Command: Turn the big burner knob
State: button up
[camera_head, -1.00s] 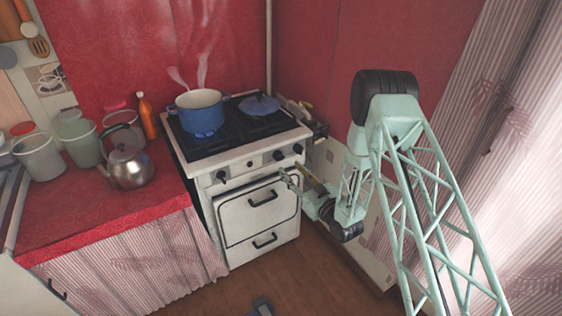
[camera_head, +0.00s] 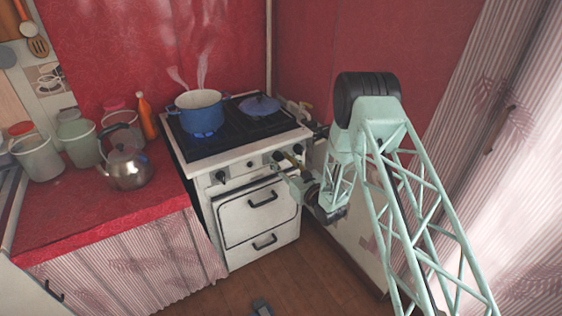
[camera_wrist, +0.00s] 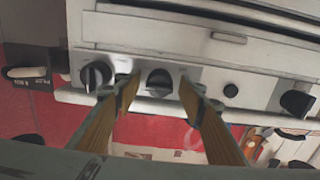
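The white stove's front panel (camera_head: 235,170) carries dark knobs. A left knob (camera_head: 221,177) shows clear of my arm; a right knob (camera_head: 298,149) shows close to my gripper. In the wrist view, a dark knob (camera_wrist: 159,82) sits between the tips of my gripper (camera_wrist: 158,88), with a finger on either side. Another round dark knob (camera_wrist: 96,75) is just left of the left finger. A third knob (camera_wrist: 297,103) is far right. My gripper's tan fingers are apart, and contact with the knob cannot be told. Which knob is the big one is unclear.
A blue pot (camera_head: 201,112) steams over a lit burner at the stove's left. A blue lid (camera_head: 260,104) lies at the back right. Oven door handles (camera_head: 263,198) project below the knobs. A kettle (camera_head: 127,167) stands on the red counter (camera_head: 90,211).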

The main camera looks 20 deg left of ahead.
jog(key=c, duration=0.8)
jog(key=shift+c, duration=0.2)
jog(key=shift+m, duration=0.3)
jog(key=m+b, duration=0.1)
jog(key=m, duration=0.2)
jog(key=shift+m+b, duration=0.6)
jog(key=shift+m, duration=2.1)
jog(key=o, duration=0.8)
